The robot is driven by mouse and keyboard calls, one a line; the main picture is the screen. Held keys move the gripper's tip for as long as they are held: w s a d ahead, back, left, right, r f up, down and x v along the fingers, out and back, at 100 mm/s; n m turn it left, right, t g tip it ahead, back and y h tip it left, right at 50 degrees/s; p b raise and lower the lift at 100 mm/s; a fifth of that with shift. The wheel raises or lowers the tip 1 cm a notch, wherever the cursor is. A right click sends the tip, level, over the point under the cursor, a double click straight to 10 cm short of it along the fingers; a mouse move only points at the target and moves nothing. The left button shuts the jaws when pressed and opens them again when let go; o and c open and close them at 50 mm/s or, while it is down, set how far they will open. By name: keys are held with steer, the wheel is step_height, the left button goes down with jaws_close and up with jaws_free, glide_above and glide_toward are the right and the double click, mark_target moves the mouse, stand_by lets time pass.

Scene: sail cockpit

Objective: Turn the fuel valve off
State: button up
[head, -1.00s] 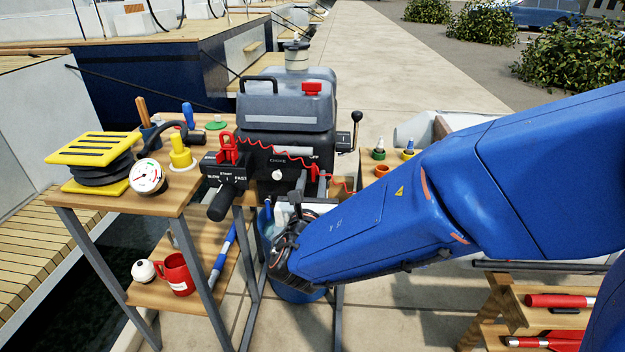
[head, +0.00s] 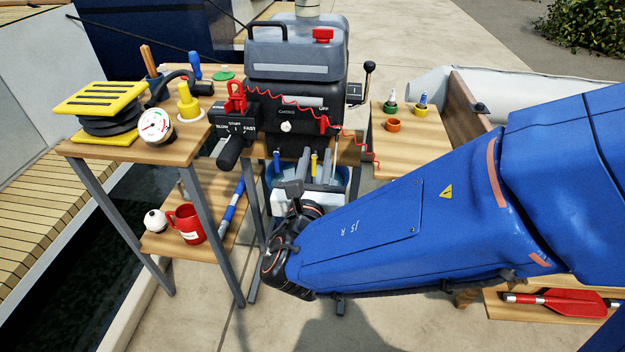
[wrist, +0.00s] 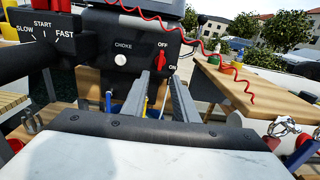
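The fuel valve is a small red lever (wrist: 161,58) on the dark front panel of the outboard motor, with OFF printed above it and ON to its lower right in the wrist view. In the head view the red lever (head: 323,124) shows under OFF, small and close to the red coiled cord. Its exact angle is hard to tell. My gripper (wrist: 163,82) has two grey fingers apart with nothing between them. They point at the panel from below and in front, the lever lying between and beyond their tips. In the head view my gripper (head: 318,155) is below the panel.
The round white choke knob (wrist: 120,60) is left of the lever. A throttle handle (head: 233,148) juts out farther left. The red cord (head: 290,98) hangs across the panel. A side table (head: 395,150) with small coloured fittings stands right. A blue bucket (head: 352,185) is below the motor.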

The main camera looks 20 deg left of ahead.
steer(key=v, duration=0.6)
steer(key=shift+s, duration=0.35)
